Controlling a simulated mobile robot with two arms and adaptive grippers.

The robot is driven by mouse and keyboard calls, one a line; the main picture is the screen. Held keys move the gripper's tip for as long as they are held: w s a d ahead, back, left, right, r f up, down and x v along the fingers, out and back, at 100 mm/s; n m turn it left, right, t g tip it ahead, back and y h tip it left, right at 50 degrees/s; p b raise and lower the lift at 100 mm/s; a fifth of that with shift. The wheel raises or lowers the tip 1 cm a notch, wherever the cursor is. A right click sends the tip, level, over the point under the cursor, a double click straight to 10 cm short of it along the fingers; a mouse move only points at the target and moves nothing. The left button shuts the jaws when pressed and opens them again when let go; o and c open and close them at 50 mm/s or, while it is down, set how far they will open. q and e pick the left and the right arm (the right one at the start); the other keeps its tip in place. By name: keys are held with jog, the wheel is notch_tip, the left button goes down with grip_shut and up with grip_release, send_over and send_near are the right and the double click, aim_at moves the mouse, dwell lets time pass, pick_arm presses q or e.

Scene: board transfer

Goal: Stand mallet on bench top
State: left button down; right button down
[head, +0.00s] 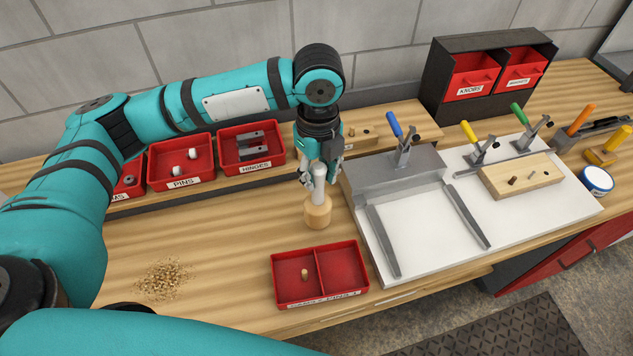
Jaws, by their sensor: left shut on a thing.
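The mallet (318,212) has a round pale wooden head and a light grey handle pointing up. It is upright, head down, at the bench top (220,235), just left of the white board. I cannot tell for sure whether the head's underside touches the wood. My left gripper (319,178) points down from above and is shut on the mallet's handle. The fingers hide part of the handle. My right gripper is not in view.
A red two-part tray (320,298) with a small peg lies in front of the mallet. Red bins (181,186) stand behind left. The white board (440,250) with clamps and a wooden block (522,175) is right. Wood shavings (164,280) lie front left.

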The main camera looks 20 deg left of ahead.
aim_at(317, 186)
pick_arm(q)
notch_tip(317, 186, down, 3)
jog(key=shift+s+a+p, duration=0.1)
jog(key=shift+p, duration=0.2)
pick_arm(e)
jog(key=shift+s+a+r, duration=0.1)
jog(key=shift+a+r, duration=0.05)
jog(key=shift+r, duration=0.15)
pick_arm(q)
jog(key=shift+f, duration=0.1)
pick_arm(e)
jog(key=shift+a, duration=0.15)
pick_arm(q)
jog(key=shift+f, duration=0.1)
jog(key=c, duration=1)
grip_release()
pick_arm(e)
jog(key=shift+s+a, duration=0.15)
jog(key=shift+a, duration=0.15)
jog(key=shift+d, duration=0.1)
